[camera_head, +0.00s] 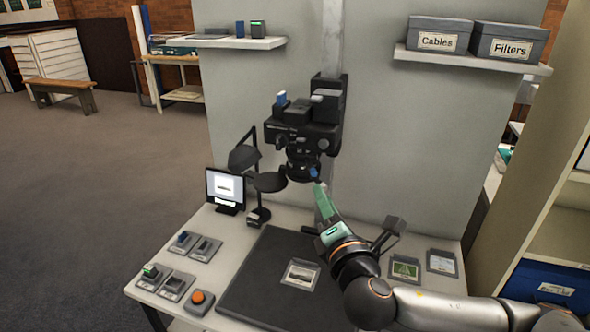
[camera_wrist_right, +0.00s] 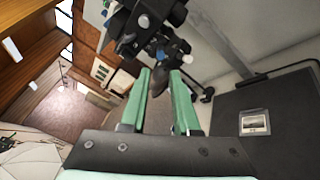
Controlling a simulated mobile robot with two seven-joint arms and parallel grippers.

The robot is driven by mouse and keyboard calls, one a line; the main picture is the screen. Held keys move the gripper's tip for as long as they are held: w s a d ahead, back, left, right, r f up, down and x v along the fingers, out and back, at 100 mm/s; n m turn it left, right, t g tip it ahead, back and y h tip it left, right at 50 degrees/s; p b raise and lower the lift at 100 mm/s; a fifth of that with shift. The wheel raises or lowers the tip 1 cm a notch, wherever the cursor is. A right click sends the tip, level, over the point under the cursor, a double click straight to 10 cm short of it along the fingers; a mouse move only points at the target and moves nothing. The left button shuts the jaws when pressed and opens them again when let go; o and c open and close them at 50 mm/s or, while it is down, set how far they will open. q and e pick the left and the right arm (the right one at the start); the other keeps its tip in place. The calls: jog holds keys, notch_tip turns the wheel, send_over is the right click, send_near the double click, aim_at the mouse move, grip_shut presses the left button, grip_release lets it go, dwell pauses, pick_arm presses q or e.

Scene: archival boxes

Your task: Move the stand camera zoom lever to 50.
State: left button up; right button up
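The black stand camera (camera_head: 303,128) is mounted on the upright column, with its lens pointing down over the table. A small blue knob (camera_head: 314,172) shows low on the lens, just above my right fingertips; it may be the zoom lever. My right gripper (camera_head: 321,190) points up at the lens from below. In the right wrist view its two green fingers (camera_wrist_right: 161,76) are apart, with dark lens parts and a bluish piece (camera_wrist_right: 161,54) showing beyond and between the tips. I cannot tell whether they touch. No scale marks are readable. My left gripper is not in view.
A dark mat (camera_head: 250,290) with a photo card (camera_head: 300,274) lies on the table. A small monitor (camera_head: 226,188), a lamp (camera_head: 270,182) and switch boxes stand to the left. Two picture cards lie at right. A shelf with boxes (camera_head: 437,40) hangs above right.

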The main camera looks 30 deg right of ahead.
aim_at(307, 161)
jog(key=p+x, duration=0.1)
jog(key=x, duration=1.1)
jog(key=shift+w+f, duration=0.1)
jog(key=shift+w, duration=0.1)
grip_shut()
dwell(1.0)
